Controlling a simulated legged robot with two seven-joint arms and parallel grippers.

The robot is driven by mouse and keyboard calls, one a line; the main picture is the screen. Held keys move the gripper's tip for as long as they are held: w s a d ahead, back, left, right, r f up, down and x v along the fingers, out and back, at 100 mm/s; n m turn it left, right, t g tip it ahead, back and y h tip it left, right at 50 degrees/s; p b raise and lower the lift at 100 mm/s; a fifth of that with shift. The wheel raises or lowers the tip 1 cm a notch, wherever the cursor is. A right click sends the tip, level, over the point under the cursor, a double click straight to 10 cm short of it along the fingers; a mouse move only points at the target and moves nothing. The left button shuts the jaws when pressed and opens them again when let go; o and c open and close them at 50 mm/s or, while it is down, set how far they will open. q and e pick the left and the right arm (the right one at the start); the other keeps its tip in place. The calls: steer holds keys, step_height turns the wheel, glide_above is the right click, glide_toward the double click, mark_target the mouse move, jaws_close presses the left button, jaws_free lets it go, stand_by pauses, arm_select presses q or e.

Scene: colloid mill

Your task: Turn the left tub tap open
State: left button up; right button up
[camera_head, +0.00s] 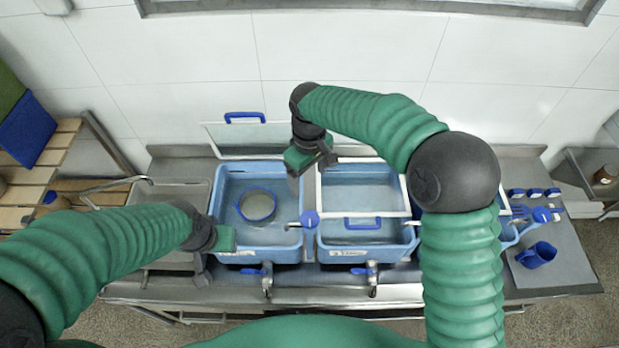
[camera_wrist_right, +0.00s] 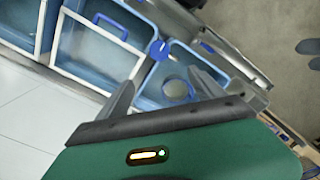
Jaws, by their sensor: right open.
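The left tub (camera_head: 226,190) is blue and holds a round blue-rimmed sieve (camera_head: 257,206). Its tap (camera_head: 267,283) sticks out below the front wall, with a blue lever (camera_head: 253,271) lying roughly sideways to the left. My left gripper (camera_head: 201,272) hangs at the tub's front left corner, left of the lever and apart from it. Its fingers overlap in this view, so I cannot tell its opening. My right gripper (camera_head: 310,172) is open and empty above the back of the tubs. Its spread fingers also show in the right wrist view (camera_wrist_right: 163,92).
A second blue tub (camera_head: 326,232) with a white frame (camera_head: 319,190) stands to the right, with its own blue-levered tap (camera_head: 372,280). A blue-knobbed tool (camera_head: 310,218) lies between the tubs. A blue jug (camera_head: 537,255) stands at the far right. Slatted shelves (camera_head: 65,140) stand left.

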steer(key=shift+w+a, duration=0.1)
steer(key=shift+a, duration=0.05)
step_height(320, 180, up, 17)
steer(key=b, duration=0.4)
steer(key=shift+f, duration=0.15)
steer(key=shift+w, duration=0.1)
